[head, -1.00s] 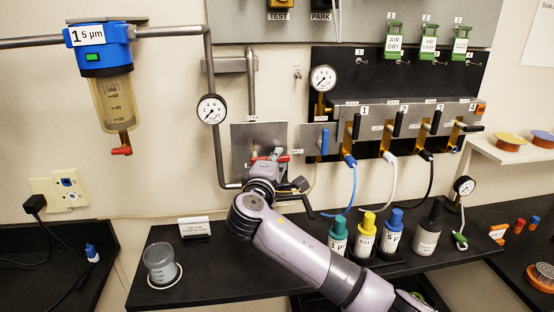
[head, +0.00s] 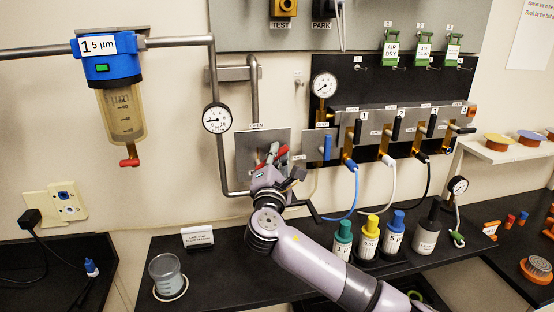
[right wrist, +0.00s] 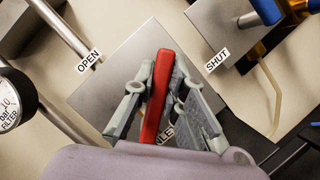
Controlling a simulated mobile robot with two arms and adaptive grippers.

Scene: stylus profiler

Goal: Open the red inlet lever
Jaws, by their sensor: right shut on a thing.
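The red inlet lever (right wrist: 157,97) sits in front of a grey metal plate (head: 248,146) on the wall. In the right wrist view it points between the OPEN label (right wrist: 89,60) and the SHUT label (right wrist: 216,61). My right gripper (right wrist: 155,92) is shut on the lever, with a grey finger on each side of it. In the head view the right gripper (head: 272,162) covers part of the lever, and its red end shows tilted up to the right. The lever's pivot is hidden. My left gripper is not in view.
A blue-handled valve (head: 327,147) is just right of the plate. A gauge (head: 217,118) and pipe stand to the left. Below, the black bench holds bottles with green, yellow and blue caps (head: 370,221), a glass cup (head: 165,272) and a small sign (head: 198,238).

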